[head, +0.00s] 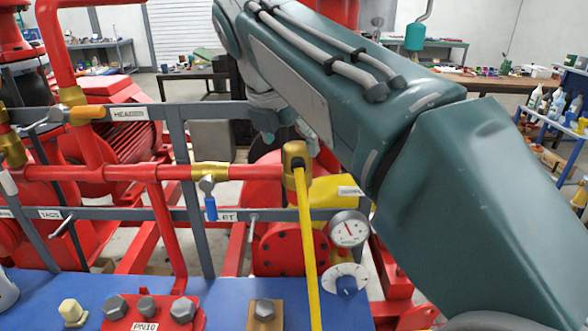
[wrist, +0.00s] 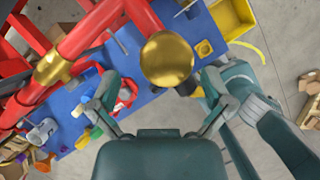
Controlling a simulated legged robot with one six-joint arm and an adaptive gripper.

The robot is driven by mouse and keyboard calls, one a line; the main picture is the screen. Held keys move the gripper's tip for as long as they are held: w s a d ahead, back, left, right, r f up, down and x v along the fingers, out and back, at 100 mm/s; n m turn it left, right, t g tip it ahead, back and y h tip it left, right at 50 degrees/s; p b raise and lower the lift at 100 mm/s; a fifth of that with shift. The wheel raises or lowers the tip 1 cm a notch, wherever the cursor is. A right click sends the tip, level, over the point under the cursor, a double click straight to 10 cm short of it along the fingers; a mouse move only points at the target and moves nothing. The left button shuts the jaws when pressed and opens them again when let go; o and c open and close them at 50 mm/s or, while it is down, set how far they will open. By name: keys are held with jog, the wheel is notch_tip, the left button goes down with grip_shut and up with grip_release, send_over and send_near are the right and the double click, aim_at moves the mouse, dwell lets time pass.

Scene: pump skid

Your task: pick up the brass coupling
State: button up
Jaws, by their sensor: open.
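A rounded brass piece, which looks like the brass coupling (head: 297,158), shows in the head view at the right end of the red pipe, with a long yellow bar running down from it. In the wrist view a round brass face (wrist: 167,58), apparently the same piece, lies ahead of my gripper (wrist: 160,82), roughly centred between its two spread fingers. My gripper is open and empty. In the head view my gripper (head: 288,130) is just above the brass piece, partly hidden by my arm. I cannot tell whether they touch.
Red pipes (head: 130,172) with brass collars (head: 210,170) and grey rails surround the spot. A pressure gauge (head: 348,230) stands right of the yellow bar. A blue bench top (head: 235,295) holds bolts on a red plate (head: 150,312). Open floor lies at right in the wrist view.

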aim_at(297, 145)
jog(key=shift+w+d+f, duration=0.2)
jog(key=shift+d+f, duration=0.15)
jog(key=shift+f, duration=0.25)
jog(key=shift+w+d+f, duration=0.15)
jog(key=shift+d+f, duration=0.2)
jog(key=shift+f, duration=0.25)
jog(key=shift+a, duration=0.15)
jog(key=c, duration=1.3)
jog(key=shift+r, duration=5)
jog(key=shift+f, duration=0.1)
